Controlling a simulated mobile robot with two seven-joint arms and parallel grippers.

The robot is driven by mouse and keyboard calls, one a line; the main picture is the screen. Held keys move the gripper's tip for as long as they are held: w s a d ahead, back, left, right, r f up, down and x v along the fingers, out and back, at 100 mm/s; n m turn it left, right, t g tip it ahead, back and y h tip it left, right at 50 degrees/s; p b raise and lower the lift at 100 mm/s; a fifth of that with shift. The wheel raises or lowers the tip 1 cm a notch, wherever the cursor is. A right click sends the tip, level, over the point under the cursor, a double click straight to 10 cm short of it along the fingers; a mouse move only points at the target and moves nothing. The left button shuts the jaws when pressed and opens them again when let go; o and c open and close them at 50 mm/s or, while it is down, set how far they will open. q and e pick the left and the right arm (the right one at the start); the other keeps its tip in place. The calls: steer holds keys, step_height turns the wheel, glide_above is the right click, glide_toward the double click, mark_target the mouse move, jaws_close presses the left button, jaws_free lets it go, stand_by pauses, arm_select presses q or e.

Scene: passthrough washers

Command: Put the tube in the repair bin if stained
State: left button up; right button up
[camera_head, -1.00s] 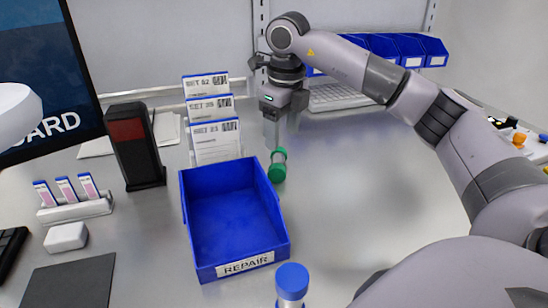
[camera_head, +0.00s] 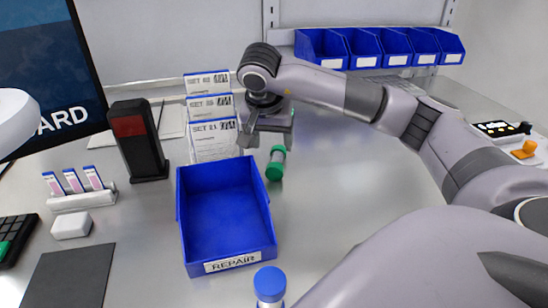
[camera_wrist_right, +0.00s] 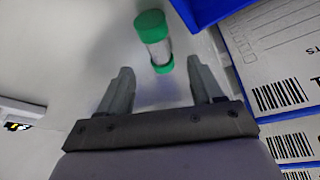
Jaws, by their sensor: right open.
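The tube (camera_head: 276,163) has green ends and a clear, whitish middle. It lies on the bench just behind and right of the blue repair bin's back right corner, and it also shows in the right wrist view (camera_wrist_right: 155,50). I cannot tell whether it is stained. The blue repair bin (camera_head: 239,263) is empty, its REPAIR label facing me. My right gripper (camera_head: 268,138) is open and empty above the tube's far end. In the right wrist view its fingers (camera_wrist_right: 160,74) point toward the tube, whose near green end is between the fingertips. My left gripper is out of view.
White label cards (camera_head: 213,141) stand behind the bin. A black and red device (camera_head: 138,145) and a rack of small slides (camera_head: 82,199) are on the left. A blue-capped container (camera_head: 269,283) is in front.

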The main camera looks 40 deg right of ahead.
mark_target(276, 158)
steer(key=shift+d+f+n, duration=0.1)
steer(key=shift+f+n, duration=0.25)
steer(key=shift+n, duration=0.05)
steer(key=p+x, duration=0.1)
steer(key=x, duration=0.5)
steer(key=shift+d+f, duration=0.15)
steer(key=shift+f, duration=0.1)
jaws_close()
steer(key=shift+s, duration=0.1)
stand_by(0.4)
